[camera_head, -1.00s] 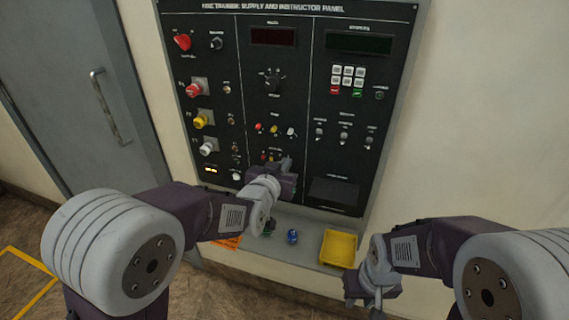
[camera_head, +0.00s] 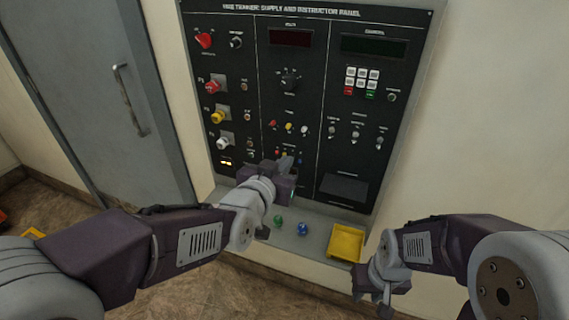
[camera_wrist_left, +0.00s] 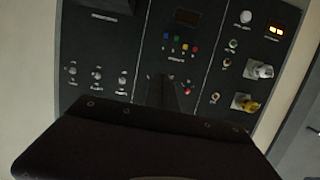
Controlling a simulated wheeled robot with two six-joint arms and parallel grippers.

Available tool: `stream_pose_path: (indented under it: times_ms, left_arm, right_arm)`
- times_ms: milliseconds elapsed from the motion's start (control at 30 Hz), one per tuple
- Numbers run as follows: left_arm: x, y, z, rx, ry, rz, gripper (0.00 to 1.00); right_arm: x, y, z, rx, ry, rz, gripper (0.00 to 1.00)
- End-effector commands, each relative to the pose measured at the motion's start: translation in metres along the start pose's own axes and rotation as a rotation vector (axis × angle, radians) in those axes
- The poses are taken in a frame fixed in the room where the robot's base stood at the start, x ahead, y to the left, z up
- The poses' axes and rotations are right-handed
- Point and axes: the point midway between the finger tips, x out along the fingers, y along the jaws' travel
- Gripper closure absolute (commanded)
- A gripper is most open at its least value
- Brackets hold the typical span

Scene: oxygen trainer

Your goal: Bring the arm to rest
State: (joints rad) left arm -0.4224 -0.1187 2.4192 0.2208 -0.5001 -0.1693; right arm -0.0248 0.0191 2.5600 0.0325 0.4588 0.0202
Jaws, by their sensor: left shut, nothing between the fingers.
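My left arm reaches in from the left in the head view. Its gripper (camera_head: 285,164) is shut and empty, in front of the lower middle of the black panel (camera_head: 325,100), hiding part of the lower controls. Whether it touches the panel cannot be told. In the left wrist view the dark shut fingers (camera_wrist_left: 166,92) point at the panel (camera_wrist_left: 135,60), just below a row of small coloured buttons (camera_wrist_left: 181,47). My right gripper (camera_head: 374,292) hangs low at the right, pointing down, below the yellow tray (camera_head: 343,258). Its jaws are too small to read.
A shelf (camera_head: 318,232) under the panel holds a green knob-like item (camera_head: 278,222), a blue one (camera_head: 302,229) and the yellow tray. A grey door (camera_head: 90,95) stands at the left. Bare wall (camera_head: 490,90) lies right of the panel.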

Motion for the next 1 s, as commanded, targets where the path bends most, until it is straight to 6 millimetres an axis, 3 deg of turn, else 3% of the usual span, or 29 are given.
stream_pose_path:
  times_ms: [433, 500, 567, 633, 733, 800, 900, 1000]
  left_arm:
    - [-0.001, -0.002, -0.001, -0.001, 0.000, -0.003, 1.00]
    - [-0.001, -0.017, -0.006, -0.009, -0.006, -0.039, 1.00]
    - [-0.002, -0.049, -0.007, -0.024, -0.034, -0.108, 1.00]
    - [-0.010, -0.092, 0.026, -0.044, -0.175, -0.190, 1.00]
    - [-0.042, -0.117, 0.108, -0.115, -0.497, -0.231, 1.00]
    - [-0.075, -0.117, 0.158, -0.171, -0.712, -0.237, 1.00]
    - [-0.121, -0.104, 0.208, -0.226, -0.963, -0.226, 1.00]
    - [-0.156, -0.090, 0.231, -0.254, -1.128, -0.215, 1.00]
  right_arm:
    - [-0.001, 0.000, 0.000, 0.000, 0.000, 0.000, 0.69]
    - [-0.009, 0.000, -0.001, 0.000, 0.000, 0.000, 0.69]
    - [-0.021, 0.000, -0.002, 0.000, 0.000, 0.000, 0.69]
    - [-0.037, -0.001, -0.004, 0.000, 0.000, 0.000, 0.69]
    - [-0.048, -0.001, -0.005, 0.000, 0.000, 0.000, 0.69]
    - [-0.051, -0.001, -0.005, 0.000, 0.000, 0.000, 0.69]
    - [-0.050, -0.001, -0.005, 0.000, 0.000, 0.000, 0.69]
    - [-0.048, -0.001, -0.005, 0.000, 0.000, 0.000, 0.69]
